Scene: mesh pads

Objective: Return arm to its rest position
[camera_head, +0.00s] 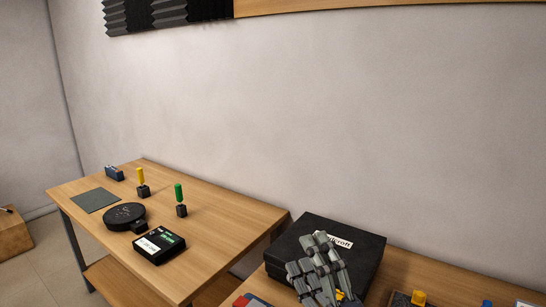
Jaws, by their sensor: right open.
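My right gripper (322,268) is at the lower middle of the head view, in front of a black case with a white label (359,243). Its grey fingers are spread open and I see nothing held in them. A small yellow item (340,295) shows just beside the fingers, partly hidden by them. My left gripper does not show.
A yellow block (418,297) sits at lower right.

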